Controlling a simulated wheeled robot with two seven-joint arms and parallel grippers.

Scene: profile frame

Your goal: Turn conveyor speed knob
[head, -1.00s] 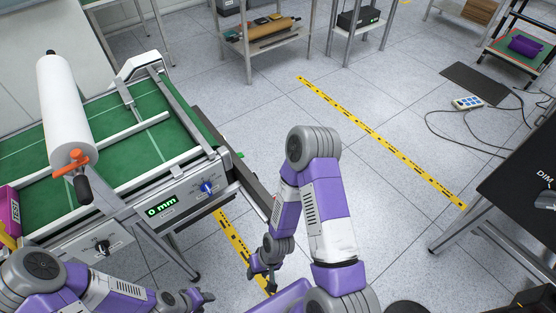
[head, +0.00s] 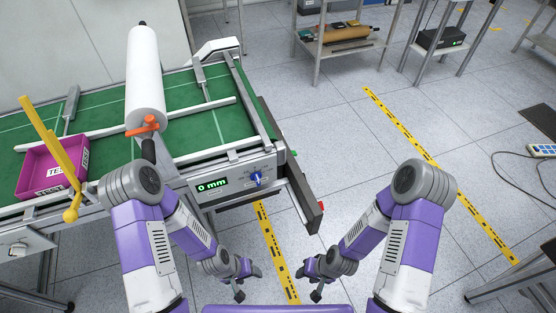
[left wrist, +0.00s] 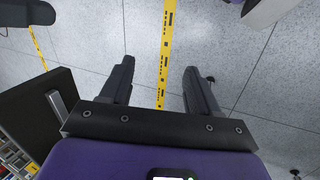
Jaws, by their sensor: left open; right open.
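The conveyor (head: 200,125) with a green bed stands at the left in the head view. A blue knob (head: 256,179) sits on its front panel, right of a display (head: 212,185) reading 0 mm. A second, darker knob (head: 18,249) shows on a lower panel at the far left; I cannot tell which one sets the speed. My left gripper (head: 246,284) is open and empty, below and in front of the blue knob, apart from it. My right gripper (head: 311,284) is open and empty, to the right.
A white roll (head: 145,80) with an orange clamp (head: 146,124) lies over the conveyor. A magenta box (head: 48,172) and a yellow bar (head: 50,140) are at its left end. Yellow floor tape (head: 275,245) runs beneath my grippers.

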